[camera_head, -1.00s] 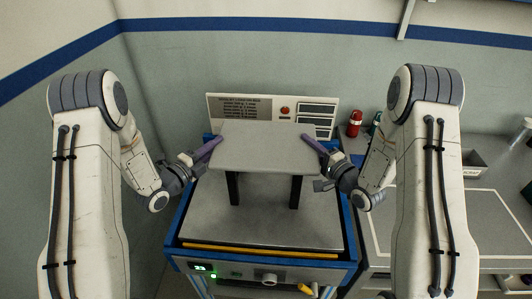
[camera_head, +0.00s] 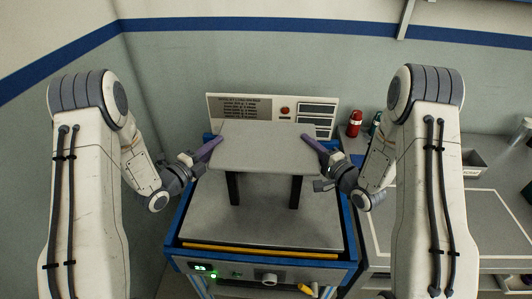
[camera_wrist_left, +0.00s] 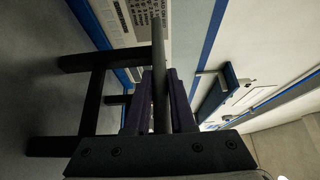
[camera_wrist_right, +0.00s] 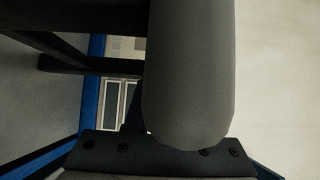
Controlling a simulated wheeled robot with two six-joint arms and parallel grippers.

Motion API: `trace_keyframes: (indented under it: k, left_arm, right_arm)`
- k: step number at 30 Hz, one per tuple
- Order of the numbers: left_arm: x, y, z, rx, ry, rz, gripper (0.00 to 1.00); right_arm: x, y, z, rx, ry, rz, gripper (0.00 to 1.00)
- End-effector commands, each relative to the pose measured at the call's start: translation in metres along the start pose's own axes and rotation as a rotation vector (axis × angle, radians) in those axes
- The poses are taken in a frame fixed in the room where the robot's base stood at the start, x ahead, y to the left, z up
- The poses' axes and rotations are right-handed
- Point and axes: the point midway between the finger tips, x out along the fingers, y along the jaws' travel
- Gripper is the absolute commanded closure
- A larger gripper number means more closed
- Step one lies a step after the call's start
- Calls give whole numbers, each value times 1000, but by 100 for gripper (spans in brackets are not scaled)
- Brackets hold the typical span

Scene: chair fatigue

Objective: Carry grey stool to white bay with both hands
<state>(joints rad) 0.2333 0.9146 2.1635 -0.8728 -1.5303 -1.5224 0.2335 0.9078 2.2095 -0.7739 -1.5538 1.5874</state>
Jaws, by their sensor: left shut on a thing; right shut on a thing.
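The grey stool (camera_head: 262,146) has a flat grey seat and dark legs. It is upright above the grey plate of the blue-framed machine; I cannot tell whether its feet touch the plate. My left gripper (camera_head: 208,149) is shut on the seat's left edge. In the left wrist view its purple fingers (camera_wrist_left: 160,100) lie on both sides of the thin seat edge. My right gripper (camera_head: 315,146) is shut on the seat's right edge. In the right wrist view the seat edge (camera_wrist_right: 188,75) fills the middle and hides most of the fingers. White lines outline an area (camera_head: 485,191) on the right bench.
The blue-framed machine (camera_head: 352,245) has a yellow strip (camera_head: 262,252) along its front. A panel with a red button (camera_head: 284,111) stands behind the stool. A bin (camera_head: 474,162) sits on the bench.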

Motion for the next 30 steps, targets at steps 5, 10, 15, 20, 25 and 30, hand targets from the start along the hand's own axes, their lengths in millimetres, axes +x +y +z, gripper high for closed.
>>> trace_keyframes:
  k: [5,10,15,20,25,30]
  left_arm:
    - [0,-1,1,1,-2,-2,100]
    - [0,-4,1,1,-2,-2,100]
    - [0,-15,1,2,-3,-3,100]
    - [0,-30,1,2,-3,-3,100]
    - [0,-46,1,2,-3,-4,100]
    - [0,-52,1,2,-3,-4,100]
  right_arm:
    - [0,-1,0,0,0,-2,100]
    - [0,-4,0,0,0,-2,100]
    - [0,-15,0,-1,1,-3,100]
    - [0,-31,-1,-2,1,-4,100]
    - [0,-46,-1,-2,1,-4,100]
    - [0,-52,-1,-2,1,-4,100]
